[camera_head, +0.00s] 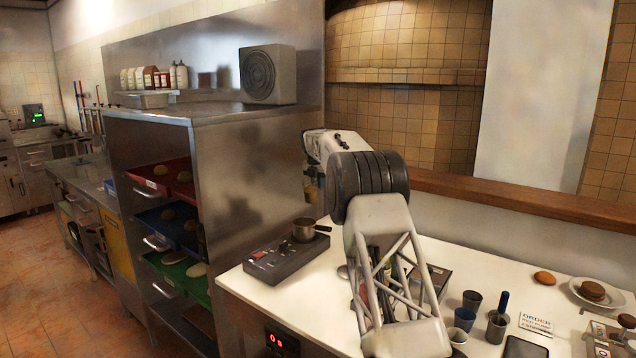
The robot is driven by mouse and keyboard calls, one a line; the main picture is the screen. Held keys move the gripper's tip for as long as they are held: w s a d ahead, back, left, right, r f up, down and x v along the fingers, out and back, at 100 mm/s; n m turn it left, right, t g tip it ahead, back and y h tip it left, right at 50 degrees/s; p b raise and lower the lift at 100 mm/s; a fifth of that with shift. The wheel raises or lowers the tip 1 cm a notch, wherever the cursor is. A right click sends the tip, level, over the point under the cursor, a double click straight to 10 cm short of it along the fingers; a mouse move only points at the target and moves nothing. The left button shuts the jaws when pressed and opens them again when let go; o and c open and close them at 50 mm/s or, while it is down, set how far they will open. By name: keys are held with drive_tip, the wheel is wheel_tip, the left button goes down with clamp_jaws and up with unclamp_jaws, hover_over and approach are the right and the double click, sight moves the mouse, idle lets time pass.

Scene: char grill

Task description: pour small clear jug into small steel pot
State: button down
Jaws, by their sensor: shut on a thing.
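The small steel pot (303,230) stands upright on a dark hot-plate unit (286,256) at the left part of the white counter. My gripper (312,172) is above the pot and slightly right of it, mostly hidden behind my own arm. It is shut on the small clear jug (312,190), which shows only as a small amber-tinted patch below the hand. The jug is apart from the pot in the picture. Its tilt and contents are too small to tell.
A steel rack (250,150) with coloured trays stands left of the counter. Several dark cups (464,318), a sign (536,322), and a plate (577,293) with a bun are at the right. My arm hides the counter's middle.

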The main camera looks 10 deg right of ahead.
drive_tip(key=x, duration=0.3)
drive_tip(key=shift+s+a+f, duration=0.2)
drive_tip(key=shift+s+f, duration=0.1)
drive_tip(key=shift+f, duration=0.15)
drive_tip(key=shift+r+t+h, duration=0.4)
drive_tip(key=shift+t+h, duration=0.1)
drive_tip(key=shift+t, duration=0.2)
drive_tip(key=shift+r+t, duration=0.2)
drive_tip(key=shift+t, duration=0.1)
drive_tip(key=shift+r, duration=0.1)
drive_tip(key=shift+r+t+h, duration=0.2)
drive_tip(key=shift+t+h, duration=0.2)
drive_tip(key=shift+w+r, duration=0.1)
idle(1.1)
drive_tip(key=shift+s+a+r+t+h, duration=0.1)
drive_tip(key=shift+r+t+h, duration=0.2)
drive_tip(key=shift+t, duration=0.15)
drive_tip(key=shift+s+r+t+h, duration=0.15)
drive_tip(key=shift+t+h, duration=0.15)
drive_tip(key=shift+t, duration=0.15)
idle(0.6)
